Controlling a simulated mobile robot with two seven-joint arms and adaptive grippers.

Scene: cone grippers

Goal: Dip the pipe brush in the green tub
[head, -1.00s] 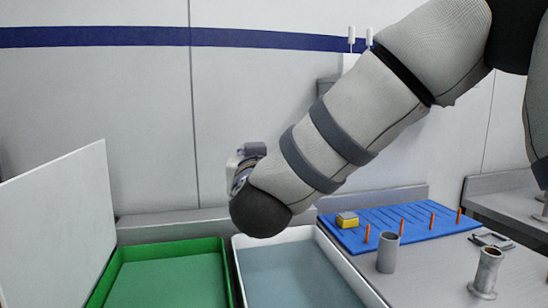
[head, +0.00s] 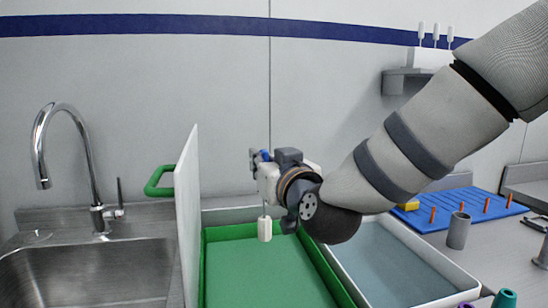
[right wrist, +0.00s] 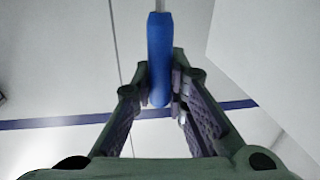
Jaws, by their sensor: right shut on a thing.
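The pipe brush has a blue handle (right wrist: 159,55) and a white cylindrical head (head: 265,229) on a thin stem. My right gripper (head: 262,164) is shut on the blue handle; in the right wrist view both fingers (right wrist: 160,92) close on it. The brush hangs head down over the back part of the green tub (head: 328,270). The white head is in front of the tub's back rim in the picture; I cannot tell whether it is below rim height. The tub's floor looks flat green. My left gripper is not in view.
A white upright panel (head: 188,225) stands between the tub and the sink (head: 85,275) with its tap (head: 82,140). A white tub (head: 440,302) with grey-blue content adjoins on the right. Beyond it are a blue pegged mat (head: 455,207) and a grey cylinder (head: 458,232).

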